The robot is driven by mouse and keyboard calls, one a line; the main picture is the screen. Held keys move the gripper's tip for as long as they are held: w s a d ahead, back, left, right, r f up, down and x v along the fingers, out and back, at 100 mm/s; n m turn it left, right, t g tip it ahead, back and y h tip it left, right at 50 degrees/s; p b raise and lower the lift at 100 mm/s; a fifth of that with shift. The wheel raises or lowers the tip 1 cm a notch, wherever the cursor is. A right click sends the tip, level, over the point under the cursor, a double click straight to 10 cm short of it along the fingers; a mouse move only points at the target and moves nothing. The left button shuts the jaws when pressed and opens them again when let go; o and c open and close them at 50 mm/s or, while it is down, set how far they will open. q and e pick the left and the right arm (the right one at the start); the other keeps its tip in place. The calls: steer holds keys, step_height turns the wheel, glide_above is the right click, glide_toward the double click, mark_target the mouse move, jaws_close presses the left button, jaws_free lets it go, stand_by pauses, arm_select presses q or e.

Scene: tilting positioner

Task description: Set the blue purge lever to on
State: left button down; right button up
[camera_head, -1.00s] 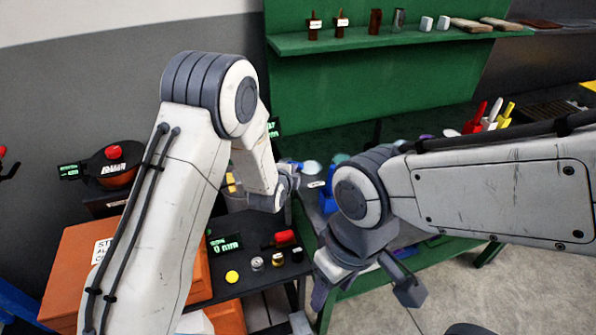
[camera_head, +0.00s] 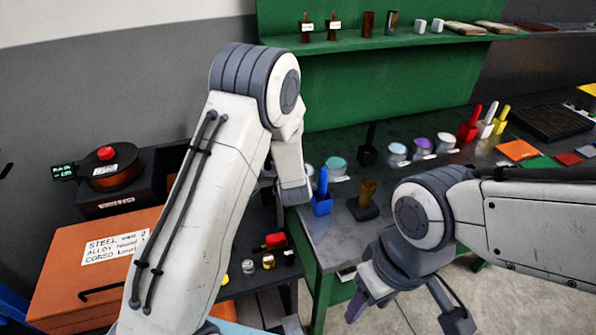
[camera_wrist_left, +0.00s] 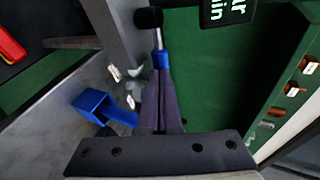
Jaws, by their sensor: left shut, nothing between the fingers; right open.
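The blue purge lever (camera_wrist_left: 162,60) shows in the left wrist view as a blue sleeve on a thin metal rod, with a black knob at the rod's other end. My left gripper (camera_wrist_left: 161,80) is shut and empty, its dark fingers pointing at the blue sleeve. The fingertips overlap or nearly meet the sleeve's end; I cannot tell whether they touch. In the head view the left arm hides its own fingers and the lever. My right gripper (camera_head: 408,308) is open and empty, low in front of the bench.
A dark display (camera_wrist_left: 228,10) stands beside the lever. A blue holder (camera_head: 321,206) stands on the grey bench (camera_head: 335,240); it also shows in the left wrist view (camera_wrist_left: 90,103). Colored pots and holders stand farther back. An orange box (camera_head: 95,255) is at the left, buttons (camera_head: 268,261) near the middle.

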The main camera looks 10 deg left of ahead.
arm_select(q)
steer(key=shift+w, duration=0.45)
arm_select(e)
steer(key=shift+w, duration=0.3)
arm_select(q)
steer(key=shift+w+d, duration=0.1)
